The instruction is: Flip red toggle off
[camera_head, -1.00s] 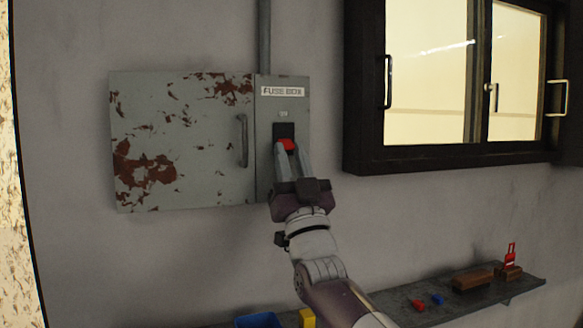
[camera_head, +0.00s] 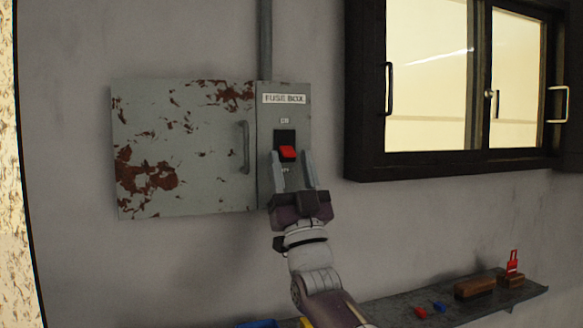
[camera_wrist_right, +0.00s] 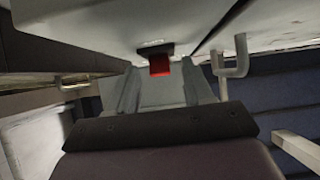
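The red toggle (camera_head: 287,152) sits on a dark switch plate on the right side of the grey fuse box (camera_head: 185,185). A small label is above the plate and another below, partly hidden by my gripper. The toggle appears tilted toward the lower part of the plate. My right gripper (camera_head: 292,158) is open, its fingers spread to either side of the toggle from below. In the right wrist view the toggle (camera_wrist_right: 160,66) shows between the two fingers, with gaps at both sides. I cannot tell whether a finger touches it. My left gripper is not in view.
The box door's handle (camera_head: 243,147) stands out just left of the switch. A conduit (camera_head: 265,40) rises above the box. A dark-framed window (camera_head: 366,165) is to the right. A shelf (camera_head: 390,308) below holds several small items.

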